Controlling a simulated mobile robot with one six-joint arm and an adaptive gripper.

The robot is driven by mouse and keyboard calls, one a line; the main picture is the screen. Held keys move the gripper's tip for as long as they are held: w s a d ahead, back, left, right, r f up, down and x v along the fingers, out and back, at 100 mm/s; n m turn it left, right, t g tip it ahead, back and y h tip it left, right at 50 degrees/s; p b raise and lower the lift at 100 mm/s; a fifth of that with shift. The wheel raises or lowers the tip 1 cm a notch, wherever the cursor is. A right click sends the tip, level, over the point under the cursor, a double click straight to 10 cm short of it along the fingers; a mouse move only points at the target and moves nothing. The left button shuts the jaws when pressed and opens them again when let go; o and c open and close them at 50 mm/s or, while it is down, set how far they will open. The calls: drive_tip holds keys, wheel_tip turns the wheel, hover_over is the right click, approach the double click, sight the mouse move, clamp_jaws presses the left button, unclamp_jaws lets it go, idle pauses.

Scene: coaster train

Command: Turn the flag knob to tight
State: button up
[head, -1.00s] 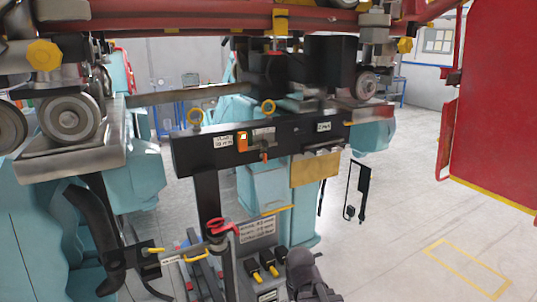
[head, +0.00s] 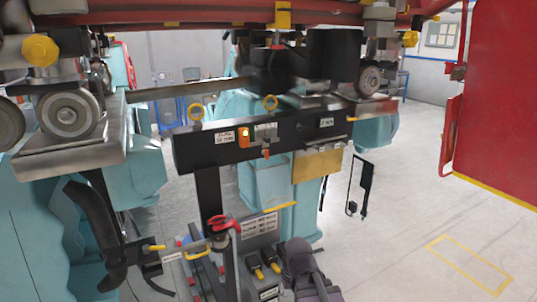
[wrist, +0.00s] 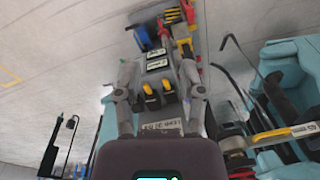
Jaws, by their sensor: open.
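A small orange flag-like knob (head: 266,153) hangs on the front of the black crossbeam (head: 205,152), under a small grey plate. I take it for the flag knob; its markings are too small to read. My gripper (wrist: 160,98) shows in the wrist view, its two grey fingers apart with nothing held between them. Beyond the fingers is a grey panel with two yellow-and-black handles (wrist: 152,97). The flag knob cannot be made out in the wrist view.
An orange switch (head: 244,137) sits left of the knob. A red handle (head: 222,223) tops a post below. A steel wheel (head: 66,115) is at left, a red panel (head: 500,90) at right. Floor at lower right is clear.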

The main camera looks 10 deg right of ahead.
drive_tip(key=w+a+r+n+t+y+p, duration=0.25)
drive_tip(key=w+a+r+y, duration=0.2)
drive_tip(key=w, duration=0.45)
drive_tip(key=t+p, duration=0.5)
drive_tip(key=t, duration=0.9)
approach(268, 154)
drive_tip(key=v, duration=0.3)
drive_tip(key=shift+d+f+n, duration=0.15)
drive_tip(key=shift+n, duration=0.1)
drive_tip(key=shift+w, duration=0.25)
drive_tip(key=x, duration=1.3)
drive_tip(key=shift+w+a, duration=0.2)
drive_tip(key=shift+a, duration=0.1)
clamp_jaws()
